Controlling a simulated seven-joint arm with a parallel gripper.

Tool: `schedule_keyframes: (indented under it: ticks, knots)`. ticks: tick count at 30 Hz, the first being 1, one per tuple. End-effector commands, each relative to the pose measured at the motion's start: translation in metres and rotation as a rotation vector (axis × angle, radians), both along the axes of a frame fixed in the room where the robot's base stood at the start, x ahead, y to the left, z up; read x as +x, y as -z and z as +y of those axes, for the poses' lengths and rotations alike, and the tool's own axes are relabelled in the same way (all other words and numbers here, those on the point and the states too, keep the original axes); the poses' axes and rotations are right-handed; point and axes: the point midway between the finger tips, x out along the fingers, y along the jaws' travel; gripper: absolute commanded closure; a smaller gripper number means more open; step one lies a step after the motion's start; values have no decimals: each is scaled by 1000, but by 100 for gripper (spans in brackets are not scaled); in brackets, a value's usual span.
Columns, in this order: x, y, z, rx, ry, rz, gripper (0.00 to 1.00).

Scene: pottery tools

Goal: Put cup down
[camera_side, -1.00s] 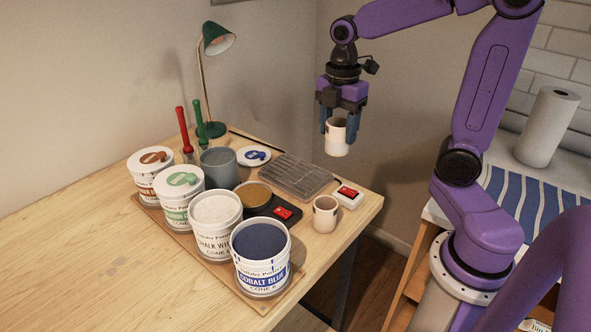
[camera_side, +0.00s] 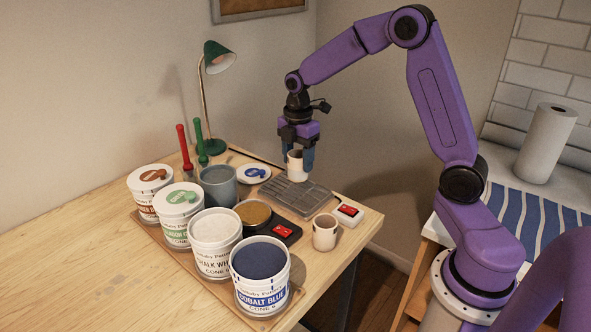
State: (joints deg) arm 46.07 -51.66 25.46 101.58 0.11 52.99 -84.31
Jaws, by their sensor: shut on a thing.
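A white cup (camera_side: 296,168) is held upright by my gripper (camera_side: 297,158), whose blue fingers are shut on it. The cup is over the far part of the grey compartment tray (camera_side: 287,206); I cannot tell whether its base touches the tray. A second, similar pale cup (camera_side: 325,232) stands on the table near the right edge, in front of the tray.
Several glaze tubs stand on a board at the front, the cobalt blue tub (camera_side: 261,272) nearest. A grey-blue pot (camera_side: 219,186), a small white dish (camera_side: 257,173), a dark scale (camera_side: 283,231) and a white device (camera_side: 346,214) surround the tray. The left table (camera_side: 75,245) is clear.

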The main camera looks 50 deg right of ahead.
Motion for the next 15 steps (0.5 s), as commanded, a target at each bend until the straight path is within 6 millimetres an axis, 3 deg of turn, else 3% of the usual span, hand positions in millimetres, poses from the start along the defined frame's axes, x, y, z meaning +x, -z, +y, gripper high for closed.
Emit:
schedule_keyframes:
  ticks: [8,15]
  knots:
    - [10,13,-2,0,0,0,79]
    - [9,41,-1,0,0,-1,79]
